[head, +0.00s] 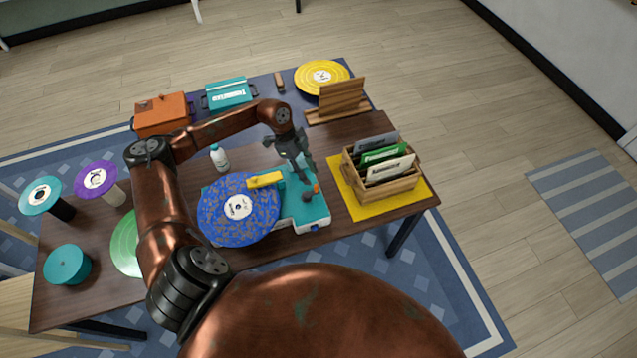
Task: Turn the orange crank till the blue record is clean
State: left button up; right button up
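The blue record (262,212), speckled with brown dirt and with a white label, lies on a teal cleaning machine (309,213) at the middle of the table. A yellow arm (265,180) reaches over the record's edge. The small orange crank (316,188) stands at the machine's right side, beside a dark knob. My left gripper (303,177) points down just above and behind the crank, seemingly apart from it. Its fingers are small and dark, and I cannot tell how far they are spread. My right gripper is not in view.
A wooden crate of record sleeves (405,187) stands on a yellow mat (356,210) close on the right. A white bottle (219,157) stands behind the record. A wooden rack (337,113), yellow record (321,76), orange box (162,113) and teal box (229,93) are at the back.

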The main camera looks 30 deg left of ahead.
aim_at(316, 186)
pick_arm(q)
jog(key=x, duration=0.7)
jog(key=shift+d+f, duration=0.15)
jog(key=shift+c, duration=0.6)
grip_shut()
